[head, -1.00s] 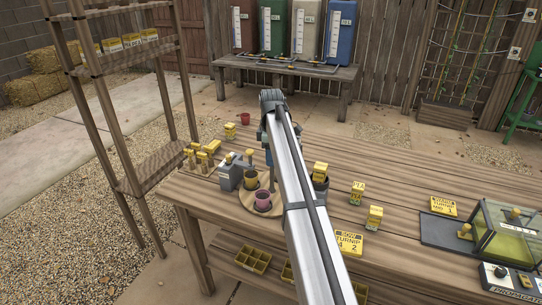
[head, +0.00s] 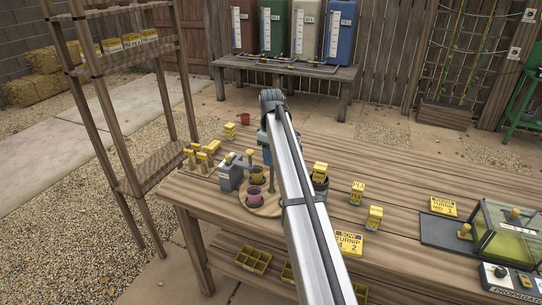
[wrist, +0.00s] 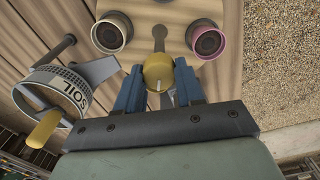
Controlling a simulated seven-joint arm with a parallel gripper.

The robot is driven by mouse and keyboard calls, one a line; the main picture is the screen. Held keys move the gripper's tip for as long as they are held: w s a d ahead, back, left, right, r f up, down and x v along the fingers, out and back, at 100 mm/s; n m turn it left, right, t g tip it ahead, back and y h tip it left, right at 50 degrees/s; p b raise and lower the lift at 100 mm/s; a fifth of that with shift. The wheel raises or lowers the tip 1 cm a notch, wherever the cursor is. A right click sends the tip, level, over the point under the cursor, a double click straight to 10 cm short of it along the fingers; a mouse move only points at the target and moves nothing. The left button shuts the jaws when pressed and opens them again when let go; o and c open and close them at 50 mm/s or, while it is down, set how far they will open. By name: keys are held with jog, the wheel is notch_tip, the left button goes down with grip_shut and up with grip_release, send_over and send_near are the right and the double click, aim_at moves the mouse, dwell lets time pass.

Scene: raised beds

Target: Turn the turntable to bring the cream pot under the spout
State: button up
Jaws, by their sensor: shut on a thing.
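The round wooden turntable (head: 268,210) stands near the table's left end, partly hidden by my arm. In the wrist view, the cream-rimmed pot (wrist: 111,32) and the pink pot (wrist: 206,40) stand on it. The pink pot (head: 253,195) also shows in the head view, in front of a mustard-looking pot (head: 257,176); I cannot tell whether that is the cream one. My gripper (wrist: 159,82) is shut on the turntable's yellow knob (wrist: 157,70). The grey SOIL hopper (wrist: 60,88) is at left, its spout (wrist: 102,70) pointing toward the turntable, apart from the cream-rimmed pot.
A grey box (head: 230,175) with a yellow knob stands left of the turntable, beside several yellow-topped pieces. A red cup (head: 245,118) is behind.

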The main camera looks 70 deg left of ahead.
jog(key=m, duration=1.2)
jog(key=shift+w+m, duration=0.15)
jog(key=shift+m, duration=0.25)
dwell(0.3)
jog(key=o, duration=1)
jog(key=shift+o, duration=0.2)
notch_tip(320, 180, up, 14)
jog(key=shift+f, duration=0.15)
dwell(0.3)
